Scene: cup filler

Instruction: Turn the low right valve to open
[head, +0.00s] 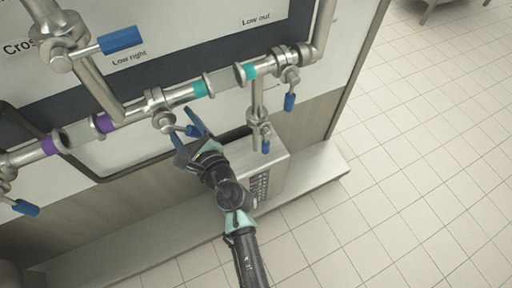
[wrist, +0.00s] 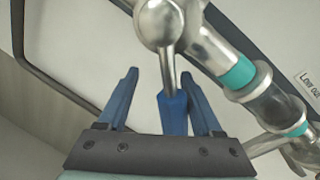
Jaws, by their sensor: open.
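A metal valve (head: 163,120) sits on the lower pipe beneath the "Low right" label (head: 129,58). Its blue-tipped lever (wrist: 173,112) points down toward my gripper in the wrist view, with the round metal valve body (wrist: 158,22) above it. My gripper (head: 188,127) is at this valve, reaching up from below. In the wrist view the gripper (wrist: 160,73) is open, with one blue finger on each side of the lever. The lever is closer to the right finger; whether they touch, I cannot tell. In the head view the fingers partly crowd the lever's blue end.
Other blue-handled valves stand at upper left (head: 120,40), lower left (head: 25,207) and right (head: 289,101). A short branch valve (head: 265,140) hangs just right of my gripper. A pale box (head: 272,172) stands behind my arm.

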